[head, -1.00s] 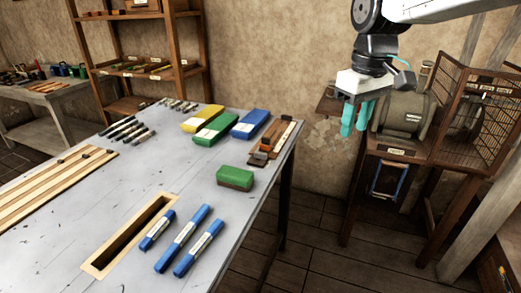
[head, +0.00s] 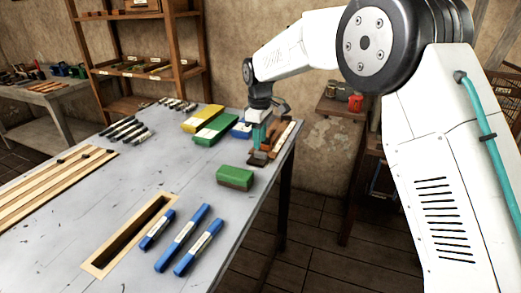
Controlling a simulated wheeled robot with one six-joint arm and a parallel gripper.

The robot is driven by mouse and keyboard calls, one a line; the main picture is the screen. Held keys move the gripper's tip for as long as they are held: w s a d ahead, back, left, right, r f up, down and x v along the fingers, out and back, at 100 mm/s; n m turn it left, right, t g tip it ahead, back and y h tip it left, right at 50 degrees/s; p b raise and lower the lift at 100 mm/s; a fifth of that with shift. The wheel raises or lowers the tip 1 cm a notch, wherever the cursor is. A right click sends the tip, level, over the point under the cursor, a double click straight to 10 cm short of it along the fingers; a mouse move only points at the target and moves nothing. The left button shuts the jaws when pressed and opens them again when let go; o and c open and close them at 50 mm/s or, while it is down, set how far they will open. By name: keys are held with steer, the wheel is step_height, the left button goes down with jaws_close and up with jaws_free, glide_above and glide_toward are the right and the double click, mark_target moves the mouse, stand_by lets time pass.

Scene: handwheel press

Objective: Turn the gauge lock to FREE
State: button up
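A brown wooden gauge (head: 283,137) with a pale strip along it lies at the far right corner of the grey table. Small dark and orange-brown parts sit at its near end (head: 259,158); which one is the lock, and any FREE marking, is too small to tell. My gripper (head: 258,147) points down over the gauge's left side, with its teal fingers close to it. Contact cannot be made out. The fingers overlap in this view, so their gap is hidden. My gripper also covers part of the blue box (head: 241,130).
Green (head: 214,128) and yellow (head: 202,117) boxes lie left of my gripper. A green-topped block (head: 235,177) stands nearer. Several blue markers (head: 182,238) lie by a framed slot (head: 130,236). My arm hides much of the right side.

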mark_target(259, 153)
steer(key=shift+f, duration=2.35)
jaws_close()
steer(key=m, duration=0.4)
steer(key=shift+s+a+m, duration=0.1)
steer(key=shift+s+m, duration=0.05)
steer(key=shift+m, duration=0.15)
steer(key=m, duration=0.4)
steer(key=shift+a+m, duration=0.1)
steer(key=shift+m, duration=0.2)
steer(key=m, duration=0.4)
steer(key=shift+s+a+m, duration=0.1)
steer(key=shift+a+m, duration=0.05)
steer(key=shift+m, duration=0.15)
steer(key=shift+a+m, duration=0.15)
steer(key=shift+m, duration=1.95)
